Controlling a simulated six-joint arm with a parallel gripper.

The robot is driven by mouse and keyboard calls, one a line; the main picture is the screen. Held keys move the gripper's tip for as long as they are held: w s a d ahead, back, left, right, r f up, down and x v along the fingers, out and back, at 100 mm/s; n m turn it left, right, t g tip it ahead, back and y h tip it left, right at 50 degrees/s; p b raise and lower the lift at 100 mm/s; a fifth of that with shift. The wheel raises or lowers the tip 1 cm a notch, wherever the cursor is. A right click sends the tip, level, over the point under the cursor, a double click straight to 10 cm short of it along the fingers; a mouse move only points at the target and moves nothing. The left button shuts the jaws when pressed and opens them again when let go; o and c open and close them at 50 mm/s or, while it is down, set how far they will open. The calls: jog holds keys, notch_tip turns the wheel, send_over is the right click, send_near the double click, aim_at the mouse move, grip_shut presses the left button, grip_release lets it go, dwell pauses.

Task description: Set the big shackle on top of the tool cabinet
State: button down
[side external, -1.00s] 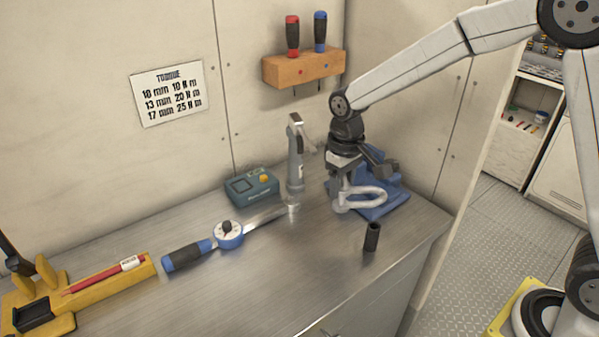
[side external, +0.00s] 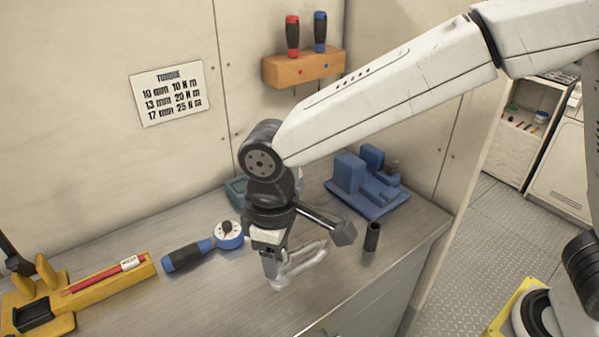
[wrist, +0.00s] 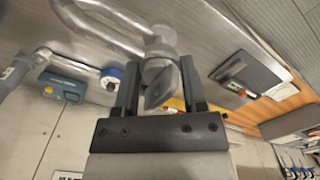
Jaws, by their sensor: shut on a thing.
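My gripper (side external: 270,262) is shut on the big grey shackle (side external: 308,258), low over the steel bench top (side external: 225,300). The shackle's bow sticks out to the right of the fingers. I cannot tell whether its lower end touches the steel. In the wrist view the shackle (wrist: 160,42) is pinched at one end between the two fingers (wrist: 158,95), with its bow reaching to the upper left. Which surface is the tool cabinet is not clear; the steel top has a cabinet front (side external: 390,290) below it.
A blue-handled torque wrench (side external: 186,255) lies left of my gripper. A teal box (side external: 235,190) is partly hidden behind my arm. A blue fixture (side external: 368,190) and black socket (side external: 372,237) stand right. A yellow holder (side external: 110,285) is left. The front steel is clear.

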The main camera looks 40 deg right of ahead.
jog(key=shift+s+a+r+n, duration=0.15)
jog(key=shift+s+a+n, duration=0.05)
jog(key=shift+s+a, duration=0.35)
jog(key=shift+s+a+r+n, duration=0.2)
jog(key=shift+s+a, duration=0.25)
jog(key=shift+a, duration=0.15)
jog(key=shift+w+f, duration=0.1)
jog(key=shift+f, duration=0.05)
jog(key=w+a+f, duration=0.7)
jog(key=w+f, duration=0.2)
jog(key=w, duration=0.2)
jog(key=shift+a, duration=0.35)
jog(key=shift+f, duration=0.1)
jog(key=shift+w+a+f, duration=0.15)
jog(key=shift+f, duration=1.65)
jog(key=shift+f, duration=0.1)
